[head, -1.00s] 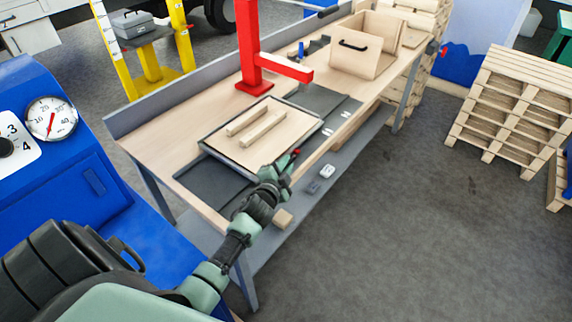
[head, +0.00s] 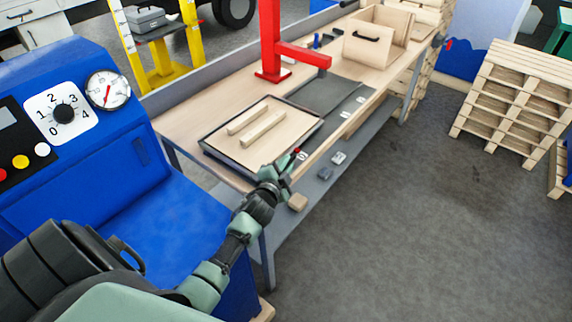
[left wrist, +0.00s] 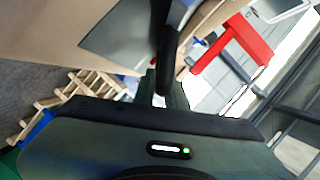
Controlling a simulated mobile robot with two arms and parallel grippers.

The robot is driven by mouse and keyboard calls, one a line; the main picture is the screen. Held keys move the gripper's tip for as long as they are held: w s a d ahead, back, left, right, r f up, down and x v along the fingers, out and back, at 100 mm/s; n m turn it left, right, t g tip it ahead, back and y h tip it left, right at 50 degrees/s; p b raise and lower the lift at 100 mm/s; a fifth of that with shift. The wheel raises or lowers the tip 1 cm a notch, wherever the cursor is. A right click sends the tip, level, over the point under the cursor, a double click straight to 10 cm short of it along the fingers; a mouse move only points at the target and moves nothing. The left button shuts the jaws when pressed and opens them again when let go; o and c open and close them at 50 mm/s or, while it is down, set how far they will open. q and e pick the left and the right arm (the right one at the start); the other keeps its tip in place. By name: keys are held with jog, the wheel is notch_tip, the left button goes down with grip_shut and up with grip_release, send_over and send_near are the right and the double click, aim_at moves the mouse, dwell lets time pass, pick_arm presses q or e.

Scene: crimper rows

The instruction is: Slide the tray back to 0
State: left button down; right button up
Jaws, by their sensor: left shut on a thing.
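The tray (head: 210,153) is a flat, dark-rimmed board with a light wooden top and two wooden strips lying on it. It sits at the near-left end of a dark track (head: 335,95) on the workbench. My left gripper (head: 286,172) is shut at the tray's near right corner, beside a small red tip (head: 297,151). The left wrist view shows a dark bar (left wrist: 171,50) rising from between the fingers; I take it as the tray's handle. White marks (head: 345,114) line the track's front edge, too small to read. My right gripper is not in view.
A red post with an arm (head: 270,40) stands over the track behind the tray. A wooden box (head: 368,50) is farther along the bench. A blue machine (head: 80,190) with dial and gauge stands left. Pallets (head: 515,95) stand right; the floor between is clear.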

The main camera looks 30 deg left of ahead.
pick_arm(q)
jog(key=c, duration=1.6)
grip_release()
jog(key=shift+s+f, duration=0.1)
jog(key=shift+f, duration=0.1)
jog(key=shift+o, duration=0.7)
jog(key=shift+s+r, duration=0.1)
jog(key=shift+r, duration=0.1)
jog(key=r, duration=0.6)
jog(key=w+r, duration=0.1)
jog(key=r, duration=0.2)
jog(key=shift+a+p, duration=0.25)
jog(key=shift+p, duration=0.1)
notch_tip(320, 180, up, 11)
jog(key=s, duration=0.1)
jog(key=shift+d, duration=0.2)
jog(key=shift+f, duration=0.1)
